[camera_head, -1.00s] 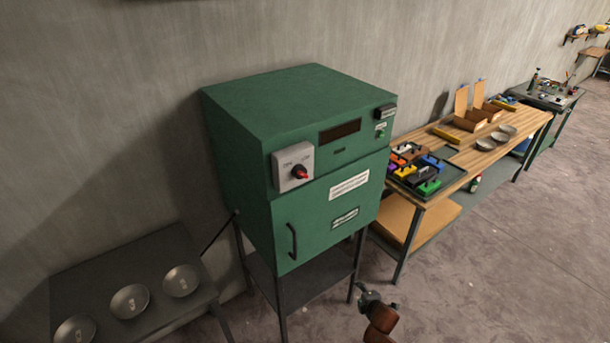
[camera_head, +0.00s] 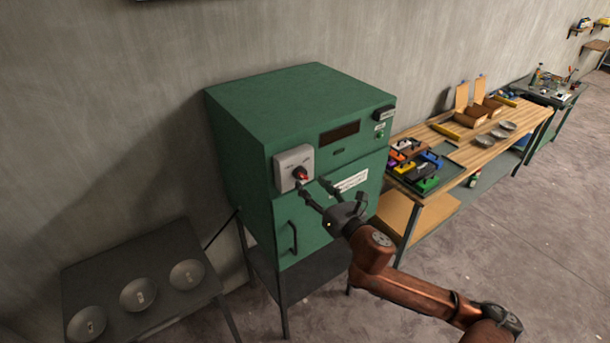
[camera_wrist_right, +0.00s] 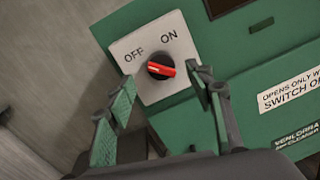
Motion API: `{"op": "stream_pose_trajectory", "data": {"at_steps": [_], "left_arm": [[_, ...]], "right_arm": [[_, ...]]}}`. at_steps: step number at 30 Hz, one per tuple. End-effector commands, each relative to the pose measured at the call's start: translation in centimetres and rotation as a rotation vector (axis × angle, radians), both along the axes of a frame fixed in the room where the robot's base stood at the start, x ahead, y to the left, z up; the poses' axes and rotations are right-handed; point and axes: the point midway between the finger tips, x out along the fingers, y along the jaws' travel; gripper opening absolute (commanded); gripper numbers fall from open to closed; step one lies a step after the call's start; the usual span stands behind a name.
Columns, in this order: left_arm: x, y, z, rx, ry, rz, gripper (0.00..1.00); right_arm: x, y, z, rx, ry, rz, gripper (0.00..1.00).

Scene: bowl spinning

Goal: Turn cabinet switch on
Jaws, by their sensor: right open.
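The green cabinet (camera_head: 240,130) carries a pale switch plate (camera_head: 283,160) on its front. The switch knob (camera_head: 300,173) is dark with a red pointer. In the right wrist view the knob (camera_wrist_right: 160,67) sits on the plate (camera_wrist_right: 122,47), below the printed words OFF and ON. Its red bar lies roughly sideways in that view; I cannot tell for sure which end marks the setting. My right gripper (camera_head: 314,187) is open and empty in front of the plate. In the wrist view its fingers (camera_wrist_right: 164,84) spread either side of the knob, apparently short of it. My left gripper is out of view.
The cabinet door has a dark handle (camera_head: 293,238) below the switch. A dark table (camera_head: 105,265) with three metal bowls stands at the left. A wooden workbench (camera_head: 477,160) with a tray of coloured items stands at the right. The floor in front is clear.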

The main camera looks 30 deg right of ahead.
Motion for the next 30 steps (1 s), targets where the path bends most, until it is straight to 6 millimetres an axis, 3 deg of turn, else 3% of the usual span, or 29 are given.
{"op": "stream_pose_trajectory", "data": {"at_steps": [3,9,20,30], "left_arm": [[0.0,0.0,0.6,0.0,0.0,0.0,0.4],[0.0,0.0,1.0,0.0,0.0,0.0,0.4],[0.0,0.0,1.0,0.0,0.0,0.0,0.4],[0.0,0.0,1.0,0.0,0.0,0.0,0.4]], "right_arm": [[2.1,0.0,0.3,0.004,-0.003,-0.002,0.48],[4.4,0.0,0.1,0.003,-0.002,0.0,0.48],[5.1,0.0,0.0,0.003,0.0,0.0,0.48],[5.0,0.0,0.0,0.003,0.0,0.0,0.26]]}}
